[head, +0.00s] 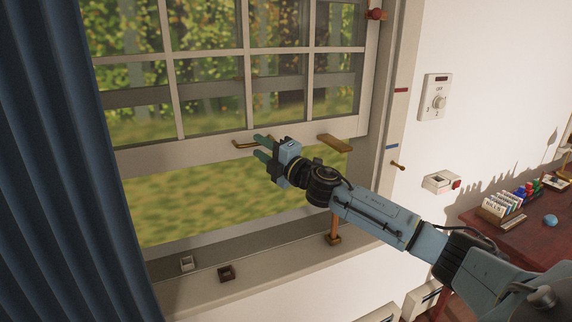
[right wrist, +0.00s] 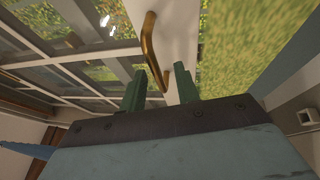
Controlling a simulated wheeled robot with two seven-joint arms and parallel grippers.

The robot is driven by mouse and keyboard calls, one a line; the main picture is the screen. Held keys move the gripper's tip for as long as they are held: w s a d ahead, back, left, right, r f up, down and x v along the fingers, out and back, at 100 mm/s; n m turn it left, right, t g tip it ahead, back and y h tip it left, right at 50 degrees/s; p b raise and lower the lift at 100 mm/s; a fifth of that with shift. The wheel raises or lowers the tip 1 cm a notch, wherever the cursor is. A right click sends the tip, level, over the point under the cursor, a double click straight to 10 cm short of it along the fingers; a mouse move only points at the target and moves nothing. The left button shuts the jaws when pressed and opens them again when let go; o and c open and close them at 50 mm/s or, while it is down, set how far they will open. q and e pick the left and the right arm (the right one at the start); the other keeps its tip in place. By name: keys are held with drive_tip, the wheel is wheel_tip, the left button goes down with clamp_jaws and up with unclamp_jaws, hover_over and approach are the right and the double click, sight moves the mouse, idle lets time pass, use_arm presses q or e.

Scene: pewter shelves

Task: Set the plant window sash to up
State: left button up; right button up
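The window sash (head: 200,152) is a white-framed, many-paned panel. Its bottom rail stands well above the sill, with an open gap showing grass below. A brass bar handle (head: 240,145) is on the rail; it also shows in the right wrist view (right wrist: 149,45). My right gripper (head: 260,147) is at this handle, its green fingers pointing at the rail. In the right wrist view the fingers (right wrist: 160,88) are apart, with the near end of the handle between them. I cannot tell whether they touch it. My left gripper is not in view.
A blue curtain (head: 70,160) hangs at left. A brown prop (head: 334,222) stands on the sill near my right arm. A wooden desk (head: 480,240) with small items stands at right.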

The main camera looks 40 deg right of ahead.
drive_tip(key=b+v, duration=0.2)
drive_tip(key=v, duration=0.9)
idle(0.5)
